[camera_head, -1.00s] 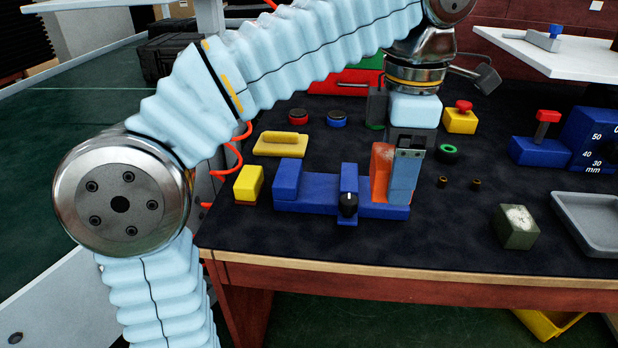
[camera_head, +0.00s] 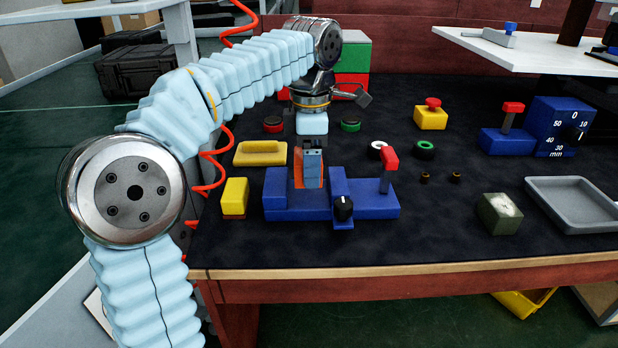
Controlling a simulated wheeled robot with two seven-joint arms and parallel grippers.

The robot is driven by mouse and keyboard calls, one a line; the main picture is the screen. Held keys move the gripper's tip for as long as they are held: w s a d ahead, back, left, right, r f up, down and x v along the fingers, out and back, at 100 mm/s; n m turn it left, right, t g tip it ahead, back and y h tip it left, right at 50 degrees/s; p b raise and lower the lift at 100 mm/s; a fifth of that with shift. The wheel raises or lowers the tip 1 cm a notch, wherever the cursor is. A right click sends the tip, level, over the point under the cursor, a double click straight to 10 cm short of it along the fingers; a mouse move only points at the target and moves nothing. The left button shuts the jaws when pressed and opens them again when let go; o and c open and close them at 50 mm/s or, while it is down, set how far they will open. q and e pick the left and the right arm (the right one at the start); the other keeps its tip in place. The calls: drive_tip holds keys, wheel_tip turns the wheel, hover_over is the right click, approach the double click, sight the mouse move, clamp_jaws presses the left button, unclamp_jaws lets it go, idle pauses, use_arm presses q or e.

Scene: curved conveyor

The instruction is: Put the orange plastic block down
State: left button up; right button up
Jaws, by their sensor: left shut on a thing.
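My left gripper (camera_head: 312,168) points straight down and is shut on the orange plastic block (camera_head: 298,170). The fingers hide much of the block; orange shows at their left side and below. The block is upright over the blue vise-like fixture (camera_head: 364,206), between its left end jaw (camera_head: 275,187) and its middle jaw with a black knob (camera_head: 343,208). I cannot tell whether the block touches the fixture floor. My right gripper is not in view.
A red-handled lever (camera_head: 390,160) stands at the fixture's right end. A yellow block (camera_head: 235,198) and a yellow float-like tool (camera_head: 261,153) lie to the left. A grey tray (camera_head: 575,187) and a grey-green block (camera_head: 500,214) sit at right. The dark front tabletop is clear.

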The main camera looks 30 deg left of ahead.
use_arm(q)
drive_tip(key=f, duration=0.3)
drive_tip(key=shift+w+a+f+b, duration=0.25)
drive_tip(key=shift+a+b, duration=0.05)
drive_tip(key=shift+a, duration=0.05)
drive_tip(key=shift+f, duration=0.3)
drive_tip(key=shift+f, duration=0.1)
drive_tip(key=o, duration=1.1)
wheel_tip(320, 180, up, 12)
drive_tip(key=p, duration=0.3)
